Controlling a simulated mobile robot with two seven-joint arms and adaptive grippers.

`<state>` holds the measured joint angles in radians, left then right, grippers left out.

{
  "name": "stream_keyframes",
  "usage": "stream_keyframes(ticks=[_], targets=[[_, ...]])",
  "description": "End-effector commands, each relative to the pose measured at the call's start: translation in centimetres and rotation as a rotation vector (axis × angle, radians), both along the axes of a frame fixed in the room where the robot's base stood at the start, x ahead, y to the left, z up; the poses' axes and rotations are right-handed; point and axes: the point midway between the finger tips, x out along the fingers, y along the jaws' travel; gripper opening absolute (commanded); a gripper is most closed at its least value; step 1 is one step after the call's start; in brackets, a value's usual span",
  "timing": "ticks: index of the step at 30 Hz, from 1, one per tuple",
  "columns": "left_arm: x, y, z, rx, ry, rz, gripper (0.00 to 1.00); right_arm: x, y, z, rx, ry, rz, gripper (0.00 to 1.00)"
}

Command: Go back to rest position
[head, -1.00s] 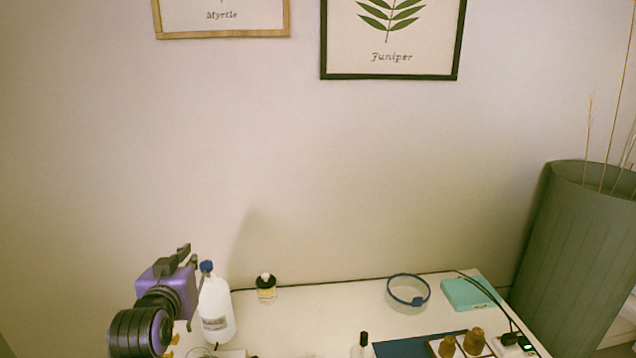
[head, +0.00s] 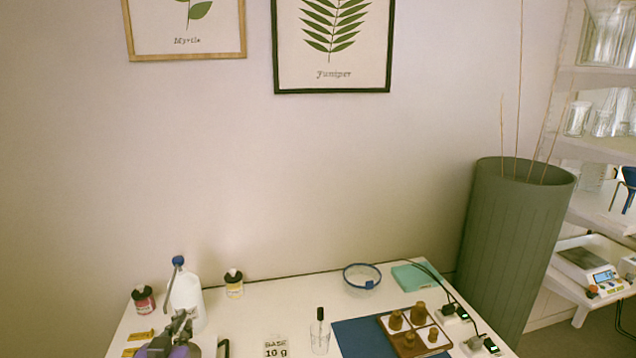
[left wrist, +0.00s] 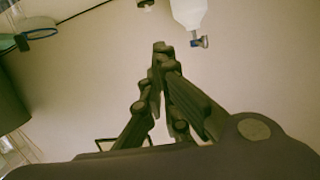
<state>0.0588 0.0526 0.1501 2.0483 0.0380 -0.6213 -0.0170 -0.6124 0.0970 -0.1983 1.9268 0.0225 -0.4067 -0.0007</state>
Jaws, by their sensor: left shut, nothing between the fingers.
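My left gripper (head: 180,322) shows at the lower left of the head view, with its dark fingers pointing up and the purple body at the bottom edge. In the left wrist view its fingertips (left wrist: 161,50) meet with nothing between them. It appears close in front of a white bottle with a blue cap (head: 187,296). The same bottle shows upside down in the left wrist view (left wrist: 187,12), apart from the fingers. My right gripper is in neither view.
On the white table (head: 262,312) stand a red-labelled bottle (head: 144,300), a yellow-labelled bottle (head: 234,285), a blue-rimmed bowl (head: 361,277), a glass with a black-topped item (head: 320,335) and a wooden tray (head: 386,321). A tall green planter (head: 510,245) and shelves stand right.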

Motion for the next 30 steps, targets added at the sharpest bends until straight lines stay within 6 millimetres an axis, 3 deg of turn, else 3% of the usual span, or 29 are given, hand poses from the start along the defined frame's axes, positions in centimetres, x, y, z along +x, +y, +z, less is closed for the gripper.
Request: stream_keyframes(ticks=[1,5,9,15,18,21,24,30], targets=[[-1.6,-0.8,-3.1,0.004,0.04,-0.017,0.0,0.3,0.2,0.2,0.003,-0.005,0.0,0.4],[-6.3,-3.3,-10.3,0.002,0.135,-0.064,0.0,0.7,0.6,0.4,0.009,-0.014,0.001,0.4],[-13.4,-6.1,-17.9,-0.015,0.258,-0.11,0.0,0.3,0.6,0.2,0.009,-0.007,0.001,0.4],[-24.2,-9.0,-25.8,-0.05,0.44,-0.147,0.0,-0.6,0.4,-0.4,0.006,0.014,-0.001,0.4],[-28.4,-9.7,-28.0,-0.064,0.512,-0.151,0.0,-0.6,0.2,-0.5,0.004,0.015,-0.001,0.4],[-31.0,-9.7,-29.0,-0.071,0.555,-0.146,0.0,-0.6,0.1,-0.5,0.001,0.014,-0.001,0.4],[-32.2,-9.5,-29.4,-0.072,0.572,-0.139,0.0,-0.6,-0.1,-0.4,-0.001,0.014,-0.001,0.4],[-32.3,-9.4,-29.5,-0.073,0.575,-0.138,0.0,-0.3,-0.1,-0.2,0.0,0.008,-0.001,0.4]])
